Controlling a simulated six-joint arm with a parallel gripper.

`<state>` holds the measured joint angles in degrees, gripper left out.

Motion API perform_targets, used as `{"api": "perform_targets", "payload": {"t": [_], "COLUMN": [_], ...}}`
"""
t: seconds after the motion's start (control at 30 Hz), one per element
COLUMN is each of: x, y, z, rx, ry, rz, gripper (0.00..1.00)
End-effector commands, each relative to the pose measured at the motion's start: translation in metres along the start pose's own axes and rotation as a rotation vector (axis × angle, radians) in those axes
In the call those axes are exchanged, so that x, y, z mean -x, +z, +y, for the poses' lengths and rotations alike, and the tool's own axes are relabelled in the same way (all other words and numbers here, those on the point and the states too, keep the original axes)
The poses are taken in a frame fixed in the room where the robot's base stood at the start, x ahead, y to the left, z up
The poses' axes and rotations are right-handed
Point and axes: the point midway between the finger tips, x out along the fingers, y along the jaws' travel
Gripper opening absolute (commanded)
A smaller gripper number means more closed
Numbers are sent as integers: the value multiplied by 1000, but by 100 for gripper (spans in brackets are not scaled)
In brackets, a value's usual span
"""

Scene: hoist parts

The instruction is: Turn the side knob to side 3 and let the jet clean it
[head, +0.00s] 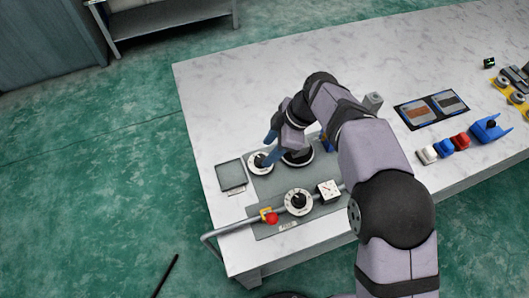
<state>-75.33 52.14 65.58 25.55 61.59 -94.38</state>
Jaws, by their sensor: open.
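My gripper (266,153), with blue fingers, is open and pointed down at a small white dial with a dark knob (259,163) at the left of the grey panel. The fingers cover part of the dial, so I cannot tell whether they touch the knob or which side it points to. A second white dial with a black knob (298,202) sits nearer the front. A dark round plate (298,158) lies just right of my gripper, partly hidden by my arm. A blue part (326,144) shows beside it. I cannot make out a jet nozzle.
A red button on yellow (270,217) and a white square gauge (328,190) sit on the panel, by a grey rail (228,231). A grey square plate (231,175) lies left. White, blue and red blocks (444,148) and a two-picture board (432,109) lie right.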

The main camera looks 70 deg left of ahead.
Motion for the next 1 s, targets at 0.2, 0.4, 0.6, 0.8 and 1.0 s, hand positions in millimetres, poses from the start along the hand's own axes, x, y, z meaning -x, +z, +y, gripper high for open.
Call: {"api": "perform_targets", "payload": {"t": [0.2, 0.4, 0.6, 0.8, 1.0], "x": [-27, -40, -43, -43, -43], "y": [-1, 0, 0, 0, 0], "z": [-1, 0, 0, 0, 0], "rx": [-1, -1, -1, -1, -2], "ry": [-3, -1, 1, 1, 1], "rz": [0, 0, 0, 0, 0], "gripper": [47, 47, 47, 25, 5]}}
